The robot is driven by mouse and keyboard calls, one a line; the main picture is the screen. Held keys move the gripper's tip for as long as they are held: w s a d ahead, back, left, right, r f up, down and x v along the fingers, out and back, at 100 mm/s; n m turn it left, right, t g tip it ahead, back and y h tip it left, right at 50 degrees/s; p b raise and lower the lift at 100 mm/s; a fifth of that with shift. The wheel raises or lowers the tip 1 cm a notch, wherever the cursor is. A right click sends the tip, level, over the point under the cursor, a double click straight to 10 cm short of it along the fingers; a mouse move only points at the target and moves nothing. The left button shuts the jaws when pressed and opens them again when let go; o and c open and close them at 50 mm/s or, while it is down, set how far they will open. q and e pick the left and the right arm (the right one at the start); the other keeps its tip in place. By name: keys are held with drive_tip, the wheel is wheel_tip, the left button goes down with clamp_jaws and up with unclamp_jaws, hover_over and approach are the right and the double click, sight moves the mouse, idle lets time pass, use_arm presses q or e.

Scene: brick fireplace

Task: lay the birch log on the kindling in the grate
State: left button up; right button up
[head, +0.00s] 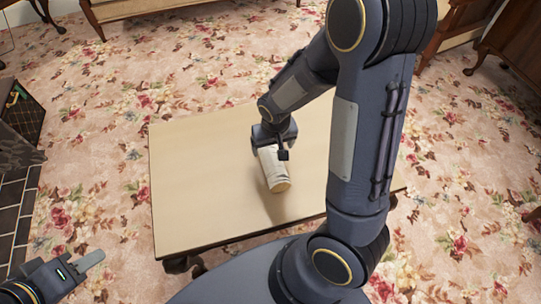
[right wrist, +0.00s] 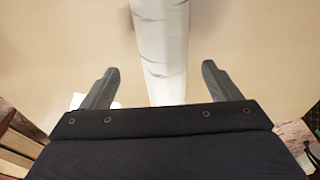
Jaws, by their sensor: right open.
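The birch log (head: 274,170), pale with dark marks and a tan cut end, lies on the low table. My right gripper (head: 275,140) is over its far end. In the right wrist view the log (right wrist: 162,45) runs between the two spread fingers of my right gripper (right wrist: 160,67), with a gap on each side. Its near end is hidden by the gripper body. I cannot make out the grate or kindling.
The pale table (head: 190,170) is otherwise bare. Dark hearth tiles (head: 12,192) and a dark box-like object (head: 22,112) are at the left edge. Flowered carpet surrounds the table, with wooden furniture along the back. My right arm hides the table's right part.

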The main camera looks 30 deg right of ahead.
sight(271, 152)
drive_tip(key=f, duration=0.2)
drive_tip(key=f+b, duration=0.2)
drive_tip(key=f, duration=0.1)
drive_tip(key=shift+w+a+f, duration=0.15)
drive_tip(key=shift+w+f, duration=0.15)
drive_tip(key=shift+w, duration=0.1)
drive_tip(key=shift+r, duration=0.1)
drive_tip(key=c, duration=1.4)
